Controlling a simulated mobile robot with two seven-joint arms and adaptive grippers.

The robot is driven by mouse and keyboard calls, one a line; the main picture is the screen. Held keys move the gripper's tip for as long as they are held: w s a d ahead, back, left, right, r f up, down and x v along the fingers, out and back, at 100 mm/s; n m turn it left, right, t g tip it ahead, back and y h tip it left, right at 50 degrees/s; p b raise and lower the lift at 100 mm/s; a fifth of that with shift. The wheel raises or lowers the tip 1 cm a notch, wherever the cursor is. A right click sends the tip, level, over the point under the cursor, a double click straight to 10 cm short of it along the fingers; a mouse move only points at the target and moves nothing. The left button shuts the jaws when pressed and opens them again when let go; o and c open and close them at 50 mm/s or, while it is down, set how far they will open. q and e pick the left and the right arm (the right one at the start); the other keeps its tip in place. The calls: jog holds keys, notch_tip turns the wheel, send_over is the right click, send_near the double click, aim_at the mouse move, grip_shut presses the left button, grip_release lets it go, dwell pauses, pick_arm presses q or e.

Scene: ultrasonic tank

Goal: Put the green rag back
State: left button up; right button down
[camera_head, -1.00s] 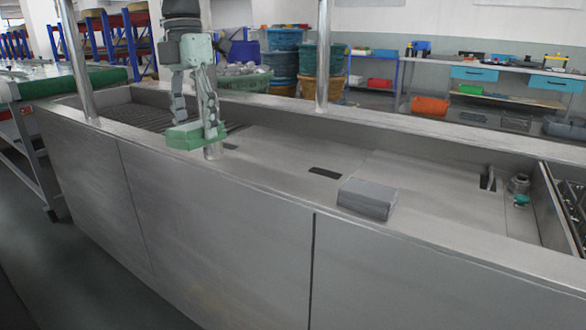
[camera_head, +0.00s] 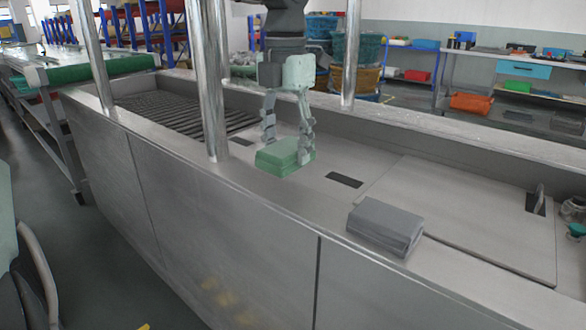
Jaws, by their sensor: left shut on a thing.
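The green rag (camera_head: 278,160), a folded block, is over the near part of the tank's steel top, between two dark slots. My left gripper (camera_head: 289,142) points down from above, its fingers on the rag's sides, and is shut on it. I cannot tell whether the rag touches the surface or hangs just above it. A grey folded rag (camera_head: 383,222) lies to the right, on the tank's near edge, apart from the green one. My right gripper is not in view.
The long steel tank (camera_head: 200,215) has a raised far rim and upright metal posts (camera_head: 207,80) near the gripper. A grating (camera_head: 180,115) lies left, a flat lid (camera_head: 460,215) right. A handle (camera_head: 536,200) stands on the right. Flat steel beside the grey rag is clear.

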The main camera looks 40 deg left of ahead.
aim_at(293, 169)
pick_arm(q)
jog(key=shift+d+f, duration=0.4)
jog(key=shift+d, duration=0.25)
jog(key=shift+f, duration=0.35)
notch_tip(293, 169, down, 3)
jog(key=shift+f, duration=0.1)
jog(key=o, duration=1)
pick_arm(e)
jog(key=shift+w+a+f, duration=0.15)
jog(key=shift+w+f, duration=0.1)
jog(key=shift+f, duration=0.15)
pick_arm(q)
notch_tip(293, 169, up, 11)
jog(key=shift+r, duration=0.5)
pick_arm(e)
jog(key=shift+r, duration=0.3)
